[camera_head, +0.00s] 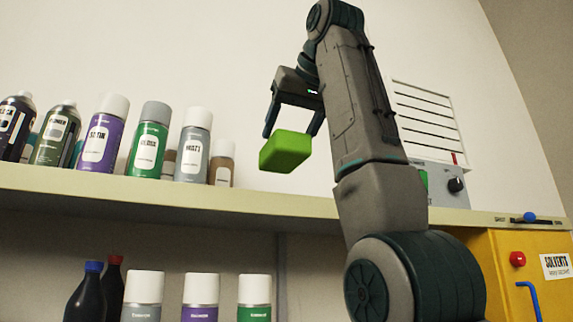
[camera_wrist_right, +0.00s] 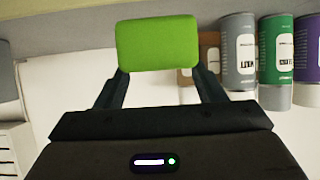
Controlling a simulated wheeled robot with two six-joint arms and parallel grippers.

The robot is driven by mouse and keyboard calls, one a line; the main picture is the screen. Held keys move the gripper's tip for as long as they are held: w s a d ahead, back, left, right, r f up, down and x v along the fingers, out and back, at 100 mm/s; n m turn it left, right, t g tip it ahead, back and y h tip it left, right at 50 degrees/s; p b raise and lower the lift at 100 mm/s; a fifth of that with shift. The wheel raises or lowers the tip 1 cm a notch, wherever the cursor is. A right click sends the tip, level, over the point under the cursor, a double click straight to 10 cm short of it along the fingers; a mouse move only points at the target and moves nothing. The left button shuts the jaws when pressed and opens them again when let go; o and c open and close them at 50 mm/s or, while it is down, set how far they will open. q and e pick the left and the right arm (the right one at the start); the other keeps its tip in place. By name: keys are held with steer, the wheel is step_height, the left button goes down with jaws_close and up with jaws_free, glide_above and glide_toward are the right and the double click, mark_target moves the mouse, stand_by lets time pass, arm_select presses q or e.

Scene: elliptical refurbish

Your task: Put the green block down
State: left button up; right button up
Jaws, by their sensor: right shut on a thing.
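The green block (camera_head: 286,151) is a bright green box with rounded edges. It hangs tilted from my right gripper (camera_head: 290,128), whose two fingers are shut on it. The block appears in front of the upper shelf (camera_head: 250,200) and a little above its front edge; whether it touches the shelf is hard to tell. In the right wrist view the block (camera_wrist_right: 157,42) sits between the fingertips of my right gripper (camera_wrist_right: 158,72) and covers them partly. My left gripper is in neither view.
Several spray cans, among them a green one (camera_head: 148,141) and a grey one (camera_head: 193,146), stand left of the block, with a brown can (camera_head: 222,163) nearest. A grey control box (camera_head: 440,182) stands to the right. A yellow solvents cabinet (camera_head: 525,275) is at lower right.

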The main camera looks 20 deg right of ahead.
steer(key=p, duration=0.5)
glide_above(284, 174)
steer(key=shift+f, duration=0.35)
steer(key=shift+w+d+f, duration=0.15)
steer(key=shift+w+d, duration=0.05)
steer(key=shift+w, duration=0.45)
steer(key=shift+w+f+p, duration=0.2)
steer(key=shift+w+p, duration=0.05)
steer(key=shift+p, duration=0.15)
steer(key=f, duration=0.3)
steer(key=shift+w+f+p, duration=0.2)
steer(key=shift+w+p, duration=0.1)
steer(key=shift+s, duration=0.25)
steer(key=shift+s+f, duration=0.1)
steer(key=shift+f, duration=0.1)
steer(key=o, duration=0.8)
steer(key=shift+r, duration=0.1)
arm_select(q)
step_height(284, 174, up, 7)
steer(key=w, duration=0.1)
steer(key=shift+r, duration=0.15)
arm_select(e)
steer(key=shift+o, duration=1.1)
steer(key=shift+w, duration=0.2)
